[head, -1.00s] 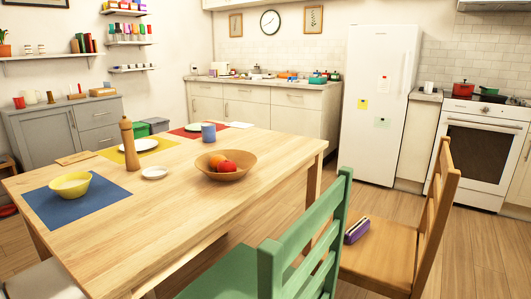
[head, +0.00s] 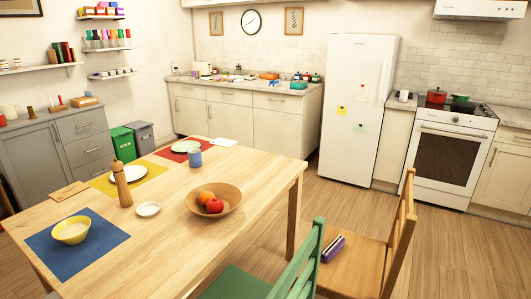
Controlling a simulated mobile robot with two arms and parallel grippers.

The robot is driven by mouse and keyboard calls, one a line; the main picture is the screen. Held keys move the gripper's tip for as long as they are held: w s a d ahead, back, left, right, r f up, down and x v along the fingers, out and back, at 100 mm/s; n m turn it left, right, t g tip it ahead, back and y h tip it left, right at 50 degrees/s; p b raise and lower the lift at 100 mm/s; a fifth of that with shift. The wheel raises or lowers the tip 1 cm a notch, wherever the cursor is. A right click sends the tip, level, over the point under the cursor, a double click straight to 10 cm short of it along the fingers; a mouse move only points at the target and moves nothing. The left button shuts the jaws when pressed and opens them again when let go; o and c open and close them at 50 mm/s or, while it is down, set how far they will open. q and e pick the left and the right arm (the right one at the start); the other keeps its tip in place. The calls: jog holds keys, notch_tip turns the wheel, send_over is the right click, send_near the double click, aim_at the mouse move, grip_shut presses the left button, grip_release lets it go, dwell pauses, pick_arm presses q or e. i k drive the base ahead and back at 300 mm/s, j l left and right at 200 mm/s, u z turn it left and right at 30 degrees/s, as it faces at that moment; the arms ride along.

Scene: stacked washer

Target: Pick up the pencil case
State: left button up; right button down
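The pencil case (head: 333,248) is small and purple with a pale stripe along it. It lies on the seat of the wooden chair (head: 362,264), near the seat's left edge. Part of the seat is hidden behind the green chair (head: 300,262) in front of it. Neither of my grippers is in view.
The wooden table (head: 170,240) fills the left and middle, with a fruit bowl (head: 213,199), a pepper mill (head: 122,184) and a yellow bowl (head: 71,230) on it. The green chair stands between the table and the wooden chair. Open floor (head: 450,245) lies to the right.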

aim_at(327, 253)
jog(key=i+l+u, duration=0.1)
jog(key=l, duration=0.6)
jog(key=i+l+u, duration=0.15)
jog(key=l, duration=0.55)
jog(key=l+u, duration=0.1)
jog(key=l, duration=0.65)
